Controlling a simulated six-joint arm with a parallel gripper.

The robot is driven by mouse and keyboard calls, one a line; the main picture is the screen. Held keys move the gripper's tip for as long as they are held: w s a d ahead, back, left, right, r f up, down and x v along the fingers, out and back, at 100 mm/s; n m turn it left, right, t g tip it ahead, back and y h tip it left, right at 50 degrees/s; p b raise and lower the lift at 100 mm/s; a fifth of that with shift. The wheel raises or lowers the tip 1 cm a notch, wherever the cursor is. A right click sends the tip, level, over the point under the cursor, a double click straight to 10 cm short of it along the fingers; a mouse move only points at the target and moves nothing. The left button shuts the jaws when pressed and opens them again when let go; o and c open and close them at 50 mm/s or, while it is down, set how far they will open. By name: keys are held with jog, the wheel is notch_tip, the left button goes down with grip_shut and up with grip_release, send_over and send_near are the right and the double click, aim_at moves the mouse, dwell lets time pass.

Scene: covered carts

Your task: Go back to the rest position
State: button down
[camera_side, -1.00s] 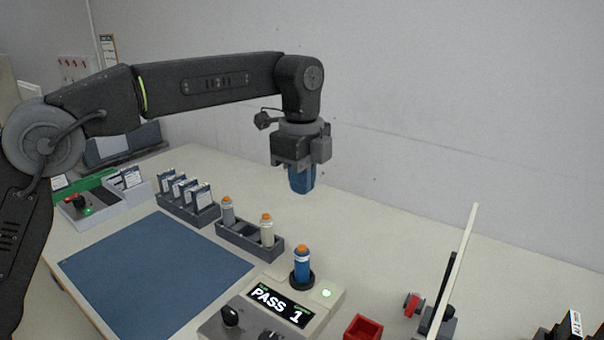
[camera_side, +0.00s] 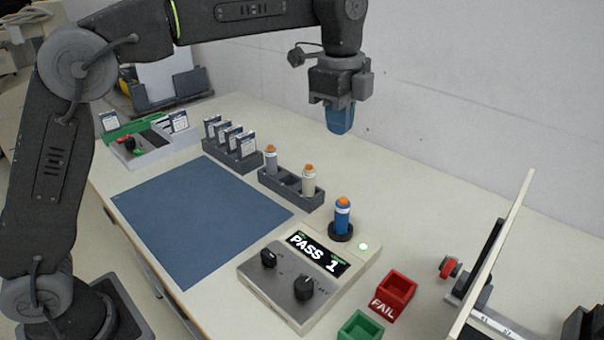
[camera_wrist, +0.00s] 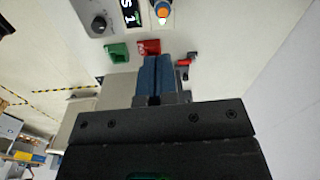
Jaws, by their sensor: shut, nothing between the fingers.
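My gripper (camera_side: 340,118) hangs in the air above the back part of the table, pointing down, with its blue fingers together and nothing between them. In the wrist view the blue fingers (camera_wrist: 154,78) also show closed. Below and in front of it, a blue bottle with an orange cap (camera_side: 342,216) stands upright in the round holder of the tester (camera_side: 285,305). The tester's screen (camera_side: 318,254) reads "PASS 1", and a light beside the bottle glows pale green. My gripper is clear of the bottle and of everything on the table.
A dark rack (camera_side: 290,187) holds two capped bottles, behind the blue mat (camera_side: 200,215). Another rack (camera_side: 233,154) holds several cards. A red FAIL bin (camera_side: 393,295) and a green bin (camera_side: 360,328) stand at the front right. An upright panel (camera_side: 500,245) stands right of them.

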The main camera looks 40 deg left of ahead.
jog(key=s+a+r+n+t, duration=0.2)
jog(key=s+a+r+n, duration=0.1)
jog(key=s+a+n, duration=0.4)
jog(key=s+a+f+n+t, duration=0.1)
jog(key=s+a+f+n, duration=0.1)
jog(key=s+f+n, duration=0.3)
jog(key=s+a+f+n+t, duration=0.2)
jog(key=s+a+f+n, duration=0.1)
jog(key=s, duration=1)
notch_tip(320, 180, down, 2)
jog(key=shift+s+a+n, duration=0.15)
jog(key=shift+s+n, duration=0.15)
jog(key=shift+n, duration=0.6)
jog(key=c, duration=1.8)
grip_release()
